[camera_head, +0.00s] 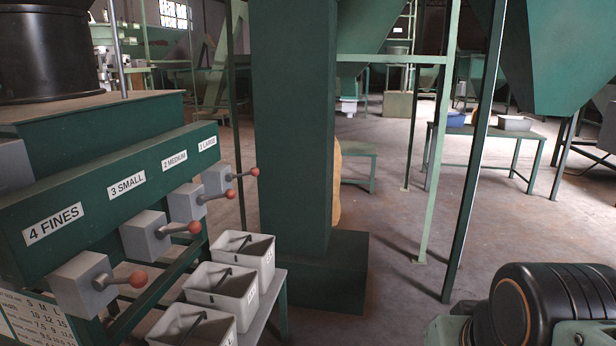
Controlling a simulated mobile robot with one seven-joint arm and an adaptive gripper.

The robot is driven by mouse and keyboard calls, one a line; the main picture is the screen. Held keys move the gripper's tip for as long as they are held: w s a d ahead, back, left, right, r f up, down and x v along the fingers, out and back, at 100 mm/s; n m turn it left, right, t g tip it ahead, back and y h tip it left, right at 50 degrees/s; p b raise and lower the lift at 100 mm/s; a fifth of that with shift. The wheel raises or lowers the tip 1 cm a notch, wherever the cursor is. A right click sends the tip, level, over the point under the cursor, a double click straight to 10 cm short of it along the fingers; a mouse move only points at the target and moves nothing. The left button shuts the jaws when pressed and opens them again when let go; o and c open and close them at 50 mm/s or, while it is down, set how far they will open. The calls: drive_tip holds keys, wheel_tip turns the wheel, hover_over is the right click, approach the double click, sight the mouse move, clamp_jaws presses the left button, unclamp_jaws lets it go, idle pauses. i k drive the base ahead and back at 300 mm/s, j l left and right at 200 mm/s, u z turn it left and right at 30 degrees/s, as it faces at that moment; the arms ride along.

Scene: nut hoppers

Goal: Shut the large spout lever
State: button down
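The large spout lever (244,175) is a short grey rod with a red ball end. It sticks out to the right from a grey spout box (216,180) below the "1 LARGE" label (208,143). This spout is the farthest of the row on the green sorter beam (110,185). The medium lever (216,197), small lever (178,230) and fines lever (122,281) also point right, each with a red ball. I cannot tell from this view whether the large spout is open or shut. My gripper is not in view.
Grey bins with dark handles, the farthest one (262,250) near a green column (293,130), stand on a low bench below the spouts. Bare floor (390,270) lies between. Thin green posts stand right of the column.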

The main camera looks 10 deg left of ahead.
sight(254, 172)
drive_tip(key=i+j, duration=0.2)
drive_tip(key=i, duration=0.15)
drive_tip(key=i+j, duration=0.15)
drive_tip(key=i, duration=0.25)
drive_tip(key=i+j, duration=0.2)
drive_tip(key=i, duration=0.15)
drive_tip(key=l+u, duration=0.1)
drive_tip(key=l, duration=0.25)
drive_tip(key=j, duration=0.35)
